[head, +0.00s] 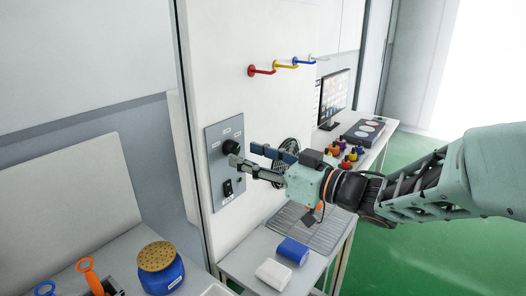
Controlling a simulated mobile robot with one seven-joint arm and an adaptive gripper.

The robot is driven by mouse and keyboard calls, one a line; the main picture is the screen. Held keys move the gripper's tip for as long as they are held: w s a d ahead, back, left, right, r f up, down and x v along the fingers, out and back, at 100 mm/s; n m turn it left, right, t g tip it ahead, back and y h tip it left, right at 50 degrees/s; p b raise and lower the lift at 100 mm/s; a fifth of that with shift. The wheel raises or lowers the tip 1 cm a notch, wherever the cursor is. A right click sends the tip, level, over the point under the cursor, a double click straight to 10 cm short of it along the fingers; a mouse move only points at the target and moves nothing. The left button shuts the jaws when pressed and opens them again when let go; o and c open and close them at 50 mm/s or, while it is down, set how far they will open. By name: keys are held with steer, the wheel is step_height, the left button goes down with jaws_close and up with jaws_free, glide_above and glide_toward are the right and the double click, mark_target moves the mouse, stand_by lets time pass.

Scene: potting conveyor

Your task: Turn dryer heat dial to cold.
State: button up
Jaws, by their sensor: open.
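A grey control panel (226,165) is mounted on the white wall left of centre in the head view. A round black dial (230,147) sits on its upper part, with small white labels around it that are too small to read. A black switch (228,188) is below the dial. My gripper (241,155) is open, with its fingers pointing left at the panel. One fingertip is close to the dial's right side; I cannot tell whether it touches. The dial's pointer setting cannot be made out.
Red, yellow and blue hooks (286,65) stick out from the wall above. Below my arm, a bench holds a grey ribbed mat (327,230), a blue block (293,251) and a white block (273,274). A blue jar (162,272) with a perforated lid stands at lower left.

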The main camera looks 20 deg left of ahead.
mark_target(235, 151)
steer(key=shift+x, duration=1.6)
steer(key=shift+c, duration=0.2)
steer(key=c, duration=1.1)
